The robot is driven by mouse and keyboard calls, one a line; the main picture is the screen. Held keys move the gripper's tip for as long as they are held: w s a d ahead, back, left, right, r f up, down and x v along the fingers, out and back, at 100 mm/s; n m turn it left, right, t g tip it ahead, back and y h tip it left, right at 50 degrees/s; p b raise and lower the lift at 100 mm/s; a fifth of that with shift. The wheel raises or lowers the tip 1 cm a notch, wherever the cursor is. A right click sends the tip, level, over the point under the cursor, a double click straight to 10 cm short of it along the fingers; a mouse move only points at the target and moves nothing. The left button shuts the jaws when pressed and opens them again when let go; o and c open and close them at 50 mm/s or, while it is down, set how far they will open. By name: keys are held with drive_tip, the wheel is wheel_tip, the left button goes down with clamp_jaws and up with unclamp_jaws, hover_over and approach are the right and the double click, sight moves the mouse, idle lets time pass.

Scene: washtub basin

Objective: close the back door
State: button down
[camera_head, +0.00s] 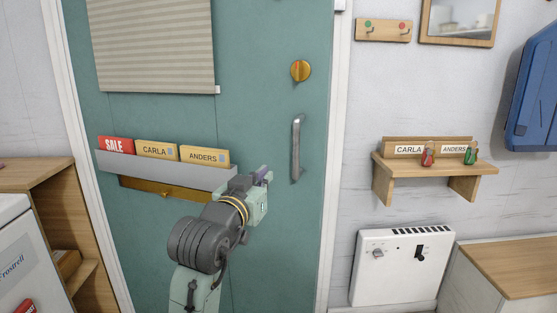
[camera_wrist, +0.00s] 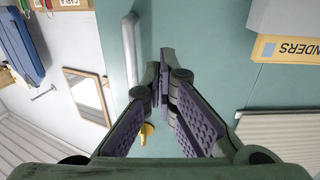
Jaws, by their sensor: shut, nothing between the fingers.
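The teal back door (camera_head: 262,110) fills the middle of the head view and looks flush or nearly flush in its white frame; I cannot tell whether it is latched. Its vertical metal handle (camera_head: 297,148) is near the right edge, with a round brass knob (camera_head: 300,71) above. My gripper (camera_head: 264,174) is in front of the door, left of the handle and at about its lower half. In the wrist view, my gripper's fingertips (camera_wrist: 163,62) are together and empty, beside the handle (camera_wrist: 129,52) and apart from it. The brass knob (camera_wrist: 146,132) shows partly behind the fingers.
A grey letter rack (camera_head: 165,168) with cards is on the door, left of my gripper. A blind (camera_head: 155,45) hangs above it. Right of the frame are a small wooden shelf (camera_head: 420,167) and a white heater (camera_head: 400,265). Wooden furniture (camera_head: 35,172) stands at left.

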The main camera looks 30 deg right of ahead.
sight(285, 157)
drive_tip(key=p+x, duration=0.2)
drive_tip(key=x, duration=0.9)
drive_tip(key=shift+w+d, duration=0.1)
drive_tip(key=shift+d, duration=0.1)
